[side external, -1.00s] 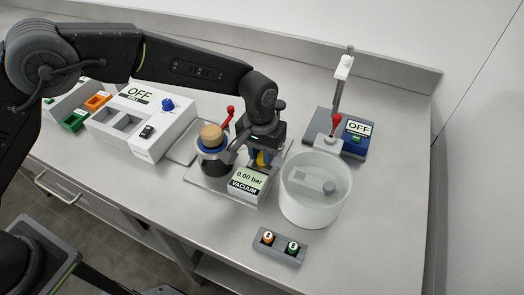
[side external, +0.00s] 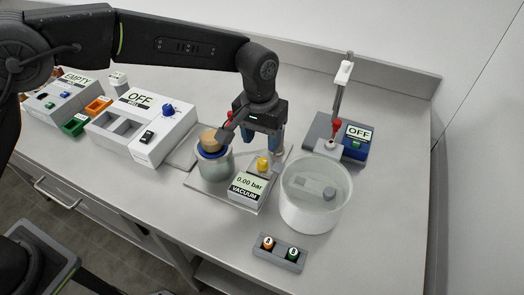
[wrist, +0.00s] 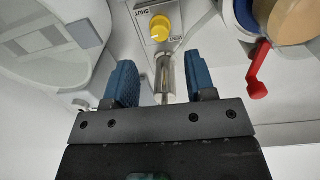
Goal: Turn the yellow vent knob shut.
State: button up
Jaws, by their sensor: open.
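The yellow vent knob (side external: 263,164) sits on the vacuum gauge box (side external: 247,188), whose display reads 0.00 bar. In the wrist view the knob (wrist: 160,27) lies beyond my fingertips, between the SHUT and VENT lettering. Its exact pointer direction is hard to read. My gripper (side external: 264,150) is open, with its blue fingers behind and above the knob, apart from it.
A jar (side external: 215,168) with a wooden top stands left of the gauge, near a red lever (wrist: 259,72). A white tub (side external: 316,205) stands to the right. Behind it is a blue-grey unit (side external: 357,152) reading OFF.

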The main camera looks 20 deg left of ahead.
aim_at(262, 160)
notch_tip(262, 160, up, 7)
dwell(0.3)
jog(key=shift+a, duration=0.1)
jog(key=f+n, duration=0.1)
jog(key=f, duration=0.3)
jog(key=f+n, duration=0.1)
jog(key=f, duration=0.4)
jog(key=f+n, duration=0.1)
jog(key=f, duration=0.3)
jog(key=shift+d+f+n, duration=0.25)
jog(key=shift+f+n, duration=0.05)
jog(key=shift+f, duration=0.1)
jog(key=shift+c, duration=0.4)
